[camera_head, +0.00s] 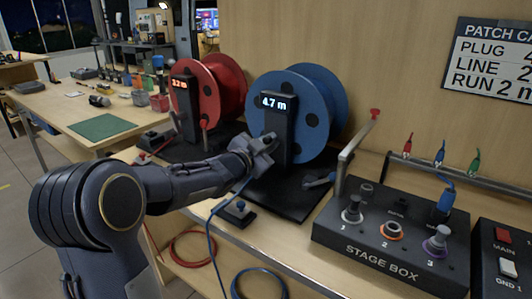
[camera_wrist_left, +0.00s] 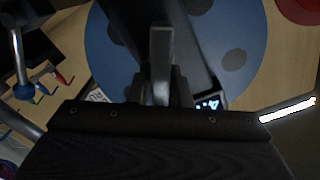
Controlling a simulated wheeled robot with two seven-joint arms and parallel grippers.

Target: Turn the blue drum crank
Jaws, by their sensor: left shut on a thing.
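The blue drum (camera_head: 315,110) stands on a dark base on the bench, with a dark post in front of it. The post's display (camera_head: 274,102) reads 4.7 m. My left gripper (camera_head: 268,145) is at the front of the post, low on the drum's face, and is shut on the crank, which its fingers mostly hide. In the left wrist view the blue drum face (camera_wrist_left: 115,50) with dark round spots fills the space behind my fingers (camera_wrist_left: 160,65). My right gripper is not in view.
A red drum (camera_head: 208,92) stands to the left, its display reading about 3.2 m. A grey lever (camera_head: 320,181) sits on the blue drum's base. The stage box (camera_head: 385,262) and a red-tipped upright lever (camera_head: 358,140) are to the right. A blue cable (camera_head: 209,235) hangs in front.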

